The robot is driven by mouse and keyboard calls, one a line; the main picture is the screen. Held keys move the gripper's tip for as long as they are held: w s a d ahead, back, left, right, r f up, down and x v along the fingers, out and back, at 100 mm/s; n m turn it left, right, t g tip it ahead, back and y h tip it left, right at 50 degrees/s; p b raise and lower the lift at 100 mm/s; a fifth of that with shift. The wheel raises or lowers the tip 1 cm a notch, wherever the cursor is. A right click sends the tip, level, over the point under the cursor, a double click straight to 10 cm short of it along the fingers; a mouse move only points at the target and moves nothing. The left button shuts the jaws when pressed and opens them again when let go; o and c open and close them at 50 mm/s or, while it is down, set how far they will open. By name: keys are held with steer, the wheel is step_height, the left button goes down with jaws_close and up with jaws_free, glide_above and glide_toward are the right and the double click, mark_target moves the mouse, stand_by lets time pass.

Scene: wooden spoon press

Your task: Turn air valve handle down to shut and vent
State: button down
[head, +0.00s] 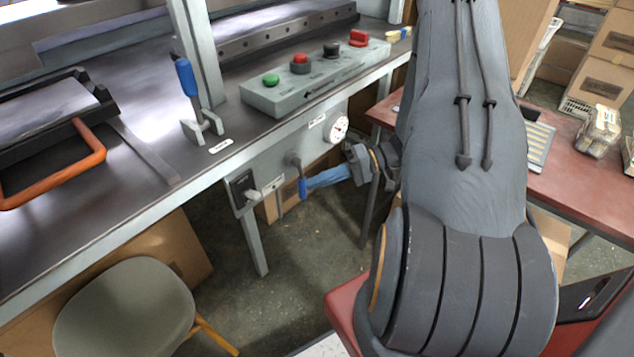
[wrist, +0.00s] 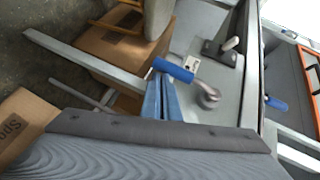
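The air valve has a grey pivot and a blue-sleeved handle (head: 302,188) on the bench's front panel, below the tabletop. In the head view the handle hangs downward from its pivot. In the wrist view the blue handle (wrist: 174,69) points left from the round grey pivot (wrist: 207,97), toward the floor side. My gripper (head: 312,183) reaches in from the right, its blue fingers at the handle. In the wrist view the fingers (wrist: 161,82) lie close together with their tips at the handle's free end. I cannot tell whether they touch it.
A pressure gauge (head: 338,128) sits right of the valve, and a dark switch box (head: 242,190) left of it. A control box (head: 315,80) with coloured buttons stands on the bench. A stool (head: 125,310) and cardboard boxes are below. Open floor lies under the valve.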

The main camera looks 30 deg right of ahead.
steer(key=shift+s+a, duration=0.25)
steer(key=shift+a, duration=0.05)
step_height(320, 180, up, 10)
steer(key=shift+w+d, duration=0.25)
steer(key=shift+d, duration=0.05)
stand_by(0.4)
